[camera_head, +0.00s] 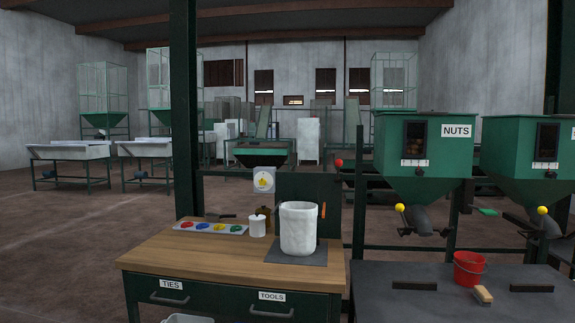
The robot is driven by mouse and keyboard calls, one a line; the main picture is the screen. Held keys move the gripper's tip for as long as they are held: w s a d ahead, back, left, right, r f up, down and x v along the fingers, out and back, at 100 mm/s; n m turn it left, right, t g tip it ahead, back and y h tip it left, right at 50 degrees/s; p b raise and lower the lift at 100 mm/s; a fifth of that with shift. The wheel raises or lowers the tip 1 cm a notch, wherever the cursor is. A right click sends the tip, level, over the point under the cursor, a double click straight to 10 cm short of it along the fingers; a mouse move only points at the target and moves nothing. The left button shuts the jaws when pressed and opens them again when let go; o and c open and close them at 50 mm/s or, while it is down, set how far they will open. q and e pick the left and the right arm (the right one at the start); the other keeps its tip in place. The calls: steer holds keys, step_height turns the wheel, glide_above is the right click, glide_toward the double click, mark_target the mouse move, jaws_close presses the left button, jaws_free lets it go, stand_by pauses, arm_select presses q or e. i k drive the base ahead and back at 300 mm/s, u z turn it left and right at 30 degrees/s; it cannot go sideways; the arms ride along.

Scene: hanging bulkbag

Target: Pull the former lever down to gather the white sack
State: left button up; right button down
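The white sack (299,230) stands upright and open-topped on a dark square mat (312,256) on the wooden bench. A red ball knob (339,162) shows at the left end of a short dark bar, behind and above the sack to the right. An orange handle (323,211) stands just right of the sack's rim, against a dark panel. The frame does not settle which of these is the former lever. Neither of my grippers is in view.
The bench (200,246) also bears a tray of coloured pieces (211,228) and a white cup (257,227). The green NUTS hopper (424,160) has a yellow-knobbed lever (400,208).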

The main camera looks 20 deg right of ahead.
mark_target(339, 163)
steer(key=z, duration=1.1)
steer(key=i, duration=1.55)
steer(key=u, duration=0.45)
